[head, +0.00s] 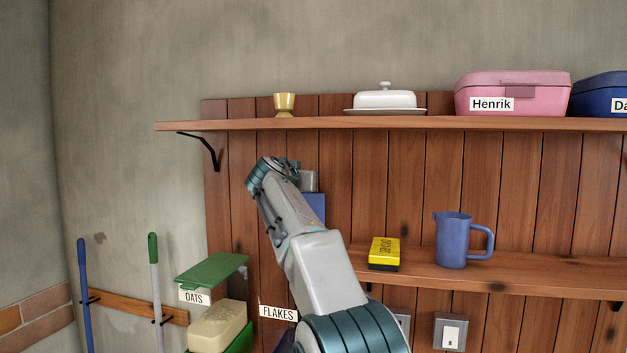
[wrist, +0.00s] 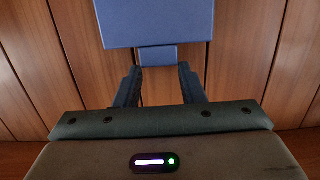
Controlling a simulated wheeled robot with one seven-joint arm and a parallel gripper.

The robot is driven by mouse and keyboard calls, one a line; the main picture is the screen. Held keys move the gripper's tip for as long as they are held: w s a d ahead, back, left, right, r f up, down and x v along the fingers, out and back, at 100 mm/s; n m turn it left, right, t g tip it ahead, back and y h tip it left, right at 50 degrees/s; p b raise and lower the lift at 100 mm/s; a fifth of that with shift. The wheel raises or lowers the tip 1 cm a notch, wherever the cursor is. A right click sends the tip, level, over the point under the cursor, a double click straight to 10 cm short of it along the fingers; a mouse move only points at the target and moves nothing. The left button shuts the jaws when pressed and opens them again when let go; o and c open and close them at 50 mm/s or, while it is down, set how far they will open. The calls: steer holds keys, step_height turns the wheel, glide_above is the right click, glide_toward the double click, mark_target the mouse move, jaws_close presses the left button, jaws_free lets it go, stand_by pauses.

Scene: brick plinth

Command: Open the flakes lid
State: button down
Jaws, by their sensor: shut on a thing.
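The flakes lid (wrist: 155,24) is a flat blue panel at the top of the wrist view, with a small blue tab (wrist: 158,56) on its near edge. My gripper (wrist: 159,70) is shut on this tab, one dark finger on each side. In the head view part of the blue lid (head: 314,207) shows just right of my forearm, raised well above the white FLAKES label (head: 278,312). My arm hides much of the lid, the fingers and most of the flakes bin.
A green OATS lid (head: 212,270) and a beige block (head: 218,326) stand left of the flakes label. A yellow box (head: 384,253) and a blue jug (head: 453,240) stand on the lower shelf (head: 540,281). The upper shelf (head: 330,123) runs above my gripper.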

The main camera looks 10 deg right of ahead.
steer(key=shift+s+r, duration=0.1)
steer(key=shift+r, duration=0.55)
steer(key=c, duration=1)
jaws_free()
steer(key=shift+o, duration=0.4)
steer(key=shift+s+a, duration=0.15)
steer(key=b+v, duration=0.7)
steer(key=v, duration=0.6)
steer(key=shift+s+f, duration=0.2)
steer(key=shift+s, duration=0.15)
